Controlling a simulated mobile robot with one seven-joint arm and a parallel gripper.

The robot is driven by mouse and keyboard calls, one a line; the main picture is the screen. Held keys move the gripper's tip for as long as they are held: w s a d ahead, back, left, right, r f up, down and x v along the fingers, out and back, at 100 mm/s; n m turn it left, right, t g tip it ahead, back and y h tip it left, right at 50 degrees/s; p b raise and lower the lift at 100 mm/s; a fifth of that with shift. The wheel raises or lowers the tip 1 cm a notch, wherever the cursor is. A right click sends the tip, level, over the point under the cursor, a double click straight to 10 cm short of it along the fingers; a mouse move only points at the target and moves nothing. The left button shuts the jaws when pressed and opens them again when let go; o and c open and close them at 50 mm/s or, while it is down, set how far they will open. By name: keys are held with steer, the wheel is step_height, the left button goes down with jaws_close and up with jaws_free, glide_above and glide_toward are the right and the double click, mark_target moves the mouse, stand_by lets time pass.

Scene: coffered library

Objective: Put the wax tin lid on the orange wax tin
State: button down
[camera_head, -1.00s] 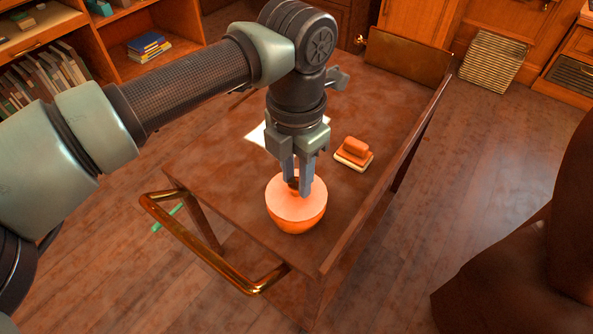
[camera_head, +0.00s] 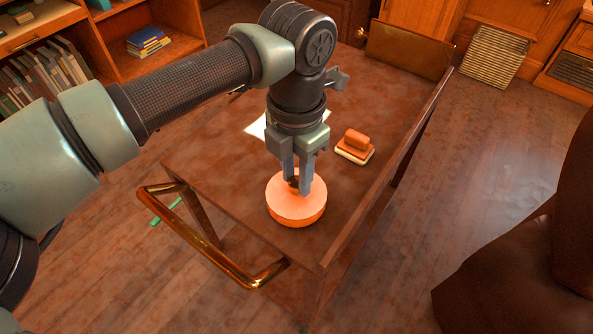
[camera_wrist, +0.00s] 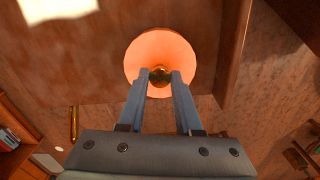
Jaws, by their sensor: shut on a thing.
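The wax tin lid (camera_head: 296,209) is a round, pale orange disc with a small dark knob in the middle. It lies level near the front of the brown cart top (camera_head: 225,170). My gripper (camera_head: 298,187) points down and is shut on the lid's knob. In the wrist view the lid (camera_wrist: 150,48) fills the space beyond the fingertips (camera_wrist: 160,76), which sit on either side of the knob. The orange wax tin is hidden beneath the lid in both current views. I cannot tell whether the lid is fully seated.
A block with an orange handle and a pale base (camera_head: 356,147) sits behind and right of the lid. A white sheet (camera_head: 257,127) lies behind my gripper. The cart has a raised right edge and a brass handle (camera_head: 215,258) in front. A brown armchair (camera_head: 520,250) stands at right.

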steer(key=shift+f, duration=0.1)
steer(key=c, duration=0.5)
jaws_free()
step_height(320, 180, up, 13)
steer(key=p, duration=0.4)
steer(key=shift+d, duration=0.1)
